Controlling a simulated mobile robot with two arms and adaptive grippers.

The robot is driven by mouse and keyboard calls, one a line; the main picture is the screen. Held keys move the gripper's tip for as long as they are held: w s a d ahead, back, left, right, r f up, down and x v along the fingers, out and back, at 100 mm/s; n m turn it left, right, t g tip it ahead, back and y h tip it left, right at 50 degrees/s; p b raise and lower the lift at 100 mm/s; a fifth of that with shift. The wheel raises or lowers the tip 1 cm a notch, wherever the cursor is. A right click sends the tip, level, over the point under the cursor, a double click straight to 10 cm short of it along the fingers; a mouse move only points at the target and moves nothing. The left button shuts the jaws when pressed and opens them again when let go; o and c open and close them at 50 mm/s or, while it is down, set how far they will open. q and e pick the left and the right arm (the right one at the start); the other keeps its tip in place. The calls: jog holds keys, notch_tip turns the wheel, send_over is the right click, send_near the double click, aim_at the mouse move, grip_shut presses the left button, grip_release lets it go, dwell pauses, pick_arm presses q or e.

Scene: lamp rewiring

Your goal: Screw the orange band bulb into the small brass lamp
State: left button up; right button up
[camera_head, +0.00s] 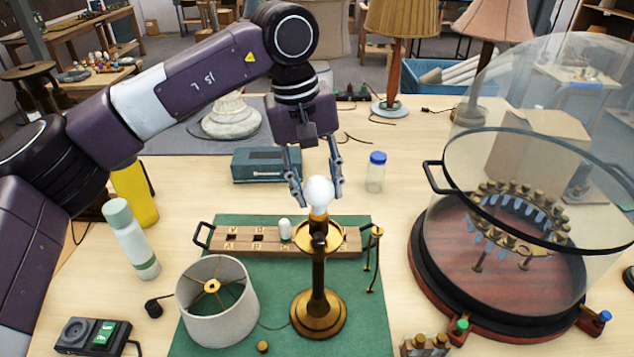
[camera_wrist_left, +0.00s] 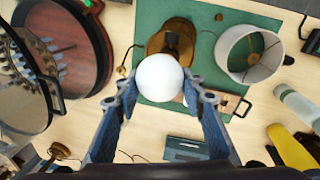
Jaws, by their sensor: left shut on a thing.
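The orange band bulb (camera_head: 319,189) has a round white globe with an orange band below it. It stands upright over the top of the small brass lamp (camera_head: 319,310), on the green mat (camera_head: 360,325). I cannot tell whether its base is in the socket or how deep. My left gripper (camera_head: 318,198) points down from above, shut on the bulb with a finger on each side of the globe. In the left wrist view the globe (camera_wrist_left: 159,78) lies between the fingertips and hides the socket; the lamp's round base (camera_wrist_left: 175,35) shows behind it. My right gripper is not in view.
A wooden rack (camera_head: 262,250) with a small white bulb (camera_head: 285,229) lies behind the lamp. A lampshade (camera_head: 235,323) stands at front left.

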pick_arm(q)
jog(key=m+p, duration=0.1)
jog(key=m, duration=0.1)
jog(key=m+p, duration=0.1)
jog(key=m, duration=0.2)
jog(key=shift+d+r+g, duration=0.1)
jog(key=shift+d+g, duration=0.1)
jog(key=shift+g, duration=0.2)
jog(key=shift+m, duration=0.8)
jog(key=o, duration=1.2)
jog(key=shift+o, duration=0.2)
jog(key=shift+f, duration=0.2)
